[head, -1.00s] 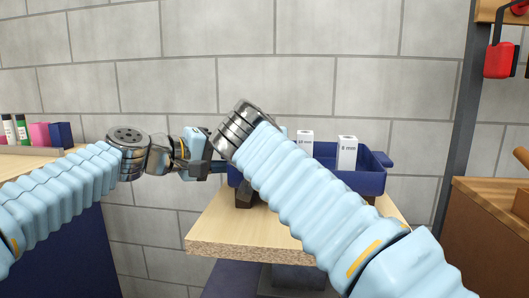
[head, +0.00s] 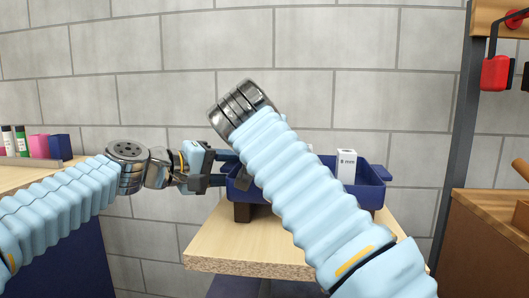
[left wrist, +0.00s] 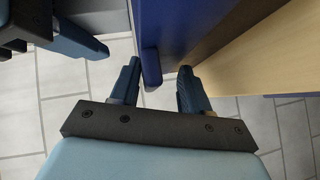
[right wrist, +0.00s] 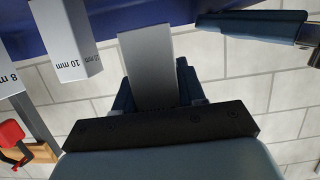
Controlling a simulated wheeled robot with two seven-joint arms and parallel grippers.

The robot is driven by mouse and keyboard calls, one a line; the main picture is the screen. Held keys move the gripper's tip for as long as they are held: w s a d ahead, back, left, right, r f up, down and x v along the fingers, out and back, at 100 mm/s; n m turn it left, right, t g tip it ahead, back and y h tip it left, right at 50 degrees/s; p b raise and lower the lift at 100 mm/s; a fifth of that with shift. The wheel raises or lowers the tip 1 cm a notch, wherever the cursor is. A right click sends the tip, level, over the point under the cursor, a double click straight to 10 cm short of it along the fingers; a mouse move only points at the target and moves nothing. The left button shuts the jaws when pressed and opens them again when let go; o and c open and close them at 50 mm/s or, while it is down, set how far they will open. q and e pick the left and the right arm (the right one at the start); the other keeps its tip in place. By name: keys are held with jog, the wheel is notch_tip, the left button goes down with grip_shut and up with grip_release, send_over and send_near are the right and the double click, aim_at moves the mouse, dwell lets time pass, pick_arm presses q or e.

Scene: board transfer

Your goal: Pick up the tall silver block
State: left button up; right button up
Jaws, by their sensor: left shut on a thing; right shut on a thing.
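The tall silver block (right wrist: 150,70) is a plain grey bar between the fingers of my right gripper (right wrist: 155,85) in the right wrist view. That gripper is shut on it, beside the blue tray's rim. I cannot tell how high its hidden lower end is. In the head view my right arm hides the block and right gripper. My left gripper (head: 222,168) is at the left end of the blue tray (head: 378,188). In the left wrist view its fingers (left wrist: 160,68) are around the tray's blue handle (left wrist: 151,70).
A white block marked 8 mm (head: 346,166) stands in the tray, and a 10 mm block (right wrist: 66,45) is beside the silver one. The tray is on a small wooden table (head: 225,245). A wooden bench (head: 470,235) is at right, and a shelf with several items at left.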

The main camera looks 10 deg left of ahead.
jog(key=r, duration=0.1)
jog(key=s+r, duration=0.1)
jog(key=r, duration=0.1)
jog(key=shift+s, duration=0.2)
jog(key=s, duration=1.6)
jog(key=shift+s+f, duration=0.2)
jog(key=shift+s, duration=0.1)
pick_arm(q)
jog(key=o, duration=1.3)
jog(key=shift+c, duration=0.2)
